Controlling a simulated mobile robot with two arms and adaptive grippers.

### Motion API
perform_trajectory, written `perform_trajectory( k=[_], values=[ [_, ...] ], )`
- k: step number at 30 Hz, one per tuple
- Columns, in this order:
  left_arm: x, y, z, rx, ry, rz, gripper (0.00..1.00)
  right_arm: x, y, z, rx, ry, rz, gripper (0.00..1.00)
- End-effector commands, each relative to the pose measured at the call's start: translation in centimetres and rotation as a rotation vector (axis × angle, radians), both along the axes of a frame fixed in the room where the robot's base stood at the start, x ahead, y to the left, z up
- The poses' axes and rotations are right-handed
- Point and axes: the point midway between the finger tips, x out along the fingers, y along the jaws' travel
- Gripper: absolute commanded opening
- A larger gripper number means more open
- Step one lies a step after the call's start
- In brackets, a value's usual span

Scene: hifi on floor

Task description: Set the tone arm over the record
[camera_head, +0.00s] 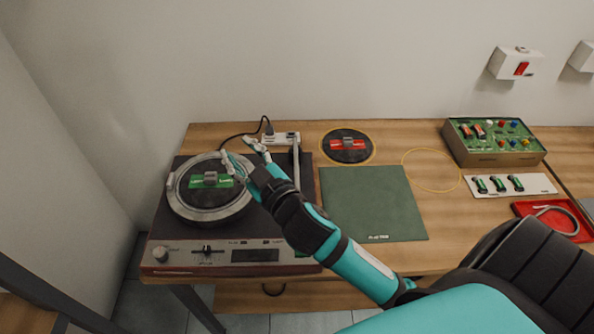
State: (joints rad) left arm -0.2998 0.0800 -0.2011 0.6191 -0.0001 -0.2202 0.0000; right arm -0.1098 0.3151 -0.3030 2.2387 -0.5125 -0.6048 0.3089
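The turntable (165,225) stands on the left part of the wooden bench. A dark record with a green label (202,183) lies on its platter, inside a pale ring, with a small grey piece at the centre. The pale tone arm (296,166) lies along the right side of the deck, to the right of the platter and apart from the record. My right gripper (238,149) is over the back right edge of the platter, left of the tone arm. Its fingers are spread and hold nothing that I can see. My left gripper is not in view.
A black record with a red label (348,146) lies in a yellow ring. A green mat (375,205) is right of the deck. An empty yellow outline (432,151), a circuit box (495,158) and a red tray (528,207) lie further right. The wall is close behind.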

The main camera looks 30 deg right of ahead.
Motion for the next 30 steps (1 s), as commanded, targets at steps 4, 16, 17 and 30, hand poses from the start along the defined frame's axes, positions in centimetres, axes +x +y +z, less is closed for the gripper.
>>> perform_trajectory(
  k=[4,16,17,30],
  values=[
    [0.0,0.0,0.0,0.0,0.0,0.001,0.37,1.9,6.1,9.3,-0.17,-0.413,0.271,0.36],
    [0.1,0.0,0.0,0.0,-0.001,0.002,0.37,-1.9,16.1,7.0,-0.968,-0.701,1.261,0.36],
    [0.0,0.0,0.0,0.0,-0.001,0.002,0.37,-1.8,15.4,5.8,-1.042,-0.657,1.329,0.36],
    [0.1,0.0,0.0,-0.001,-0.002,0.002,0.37,1.6,-10.4,1.8,-1.658,0.614,1.636,0.36]
  ],
)
